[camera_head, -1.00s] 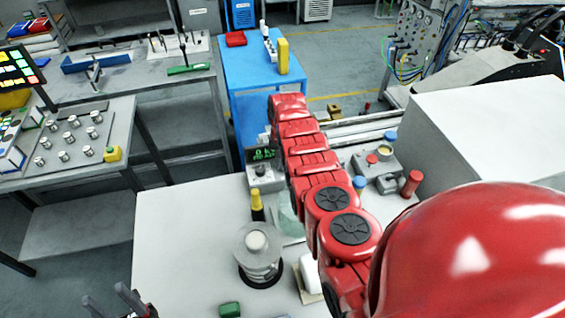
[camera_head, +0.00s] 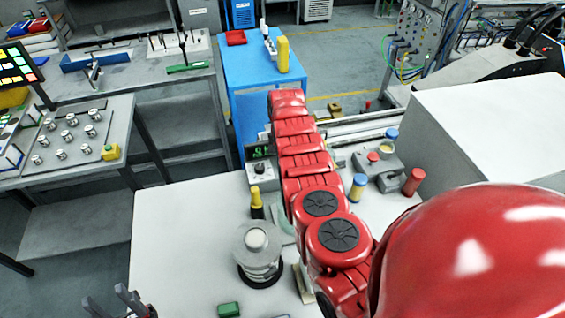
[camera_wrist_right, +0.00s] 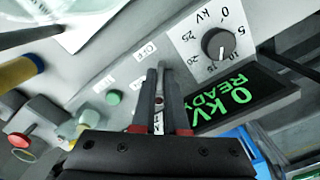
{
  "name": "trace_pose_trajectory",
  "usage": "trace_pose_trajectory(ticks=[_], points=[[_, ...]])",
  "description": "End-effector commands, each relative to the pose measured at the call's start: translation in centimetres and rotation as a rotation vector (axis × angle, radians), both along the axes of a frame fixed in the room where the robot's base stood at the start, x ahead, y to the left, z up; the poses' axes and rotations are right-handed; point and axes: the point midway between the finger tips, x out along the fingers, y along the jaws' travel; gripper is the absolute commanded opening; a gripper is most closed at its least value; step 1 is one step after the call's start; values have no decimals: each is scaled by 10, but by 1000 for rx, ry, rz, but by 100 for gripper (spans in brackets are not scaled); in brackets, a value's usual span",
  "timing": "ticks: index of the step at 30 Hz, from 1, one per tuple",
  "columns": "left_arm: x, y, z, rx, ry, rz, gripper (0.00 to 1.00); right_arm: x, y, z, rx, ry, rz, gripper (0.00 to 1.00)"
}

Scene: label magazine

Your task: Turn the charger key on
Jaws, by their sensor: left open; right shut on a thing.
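The charger panel fills much of the right wrist view, with a lit green display (camera_wrist_right: 232,103) reading 0 kV READY, a dark round dial (camera_wrist_right: 218,43) and a green button (camera_wrist_right: 113,97). My right gripper (camera_wrist_right: 159,80) is shut on the charger key (camera_wrist_right: 158,101), a small metal piece low between its fingers and largely hidden by them. An OFF label lies just beyond the fingertips; another label is partly covered. In the head view the charger (camera_head: 261,172) stands beside my red right arm, which hides the right gripper. My left gripper (camera_head: 106,298) is open and empty at the bottom left.
A glass-and-metal device (camera_head: 258,250) and a yellow-topped bottle (camera_head: 257,200) stand on the white table (camera_head: 165,225). A green block (camera_head: 229,309) lies near the front. A red cylinder (camera_head: 414,181) stands to the right by a large white box (camera_head: 490,120). The table's left part is clear.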

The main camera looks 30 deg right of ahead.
Motion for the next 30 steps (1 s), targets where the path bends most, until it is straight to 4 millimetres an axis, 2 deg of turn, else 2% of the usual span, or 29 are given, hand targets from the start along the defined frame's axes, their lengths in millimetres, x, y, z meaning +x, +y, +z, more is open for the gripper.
trace_pose_trajectory(ticks=[6, 15, 30], points=[[0, 0, -18, 0, 0, 0, 50, 2, 1, -2, 0, -6, -158, 0], [0, 0, -34, 0, 0, 0, 50, 2, 0, -1, -1, -5, -305, 0], [0, 0, -37, 0, 0, 0, 50, 1, 0, 1, -1, -5, -352, 0]])
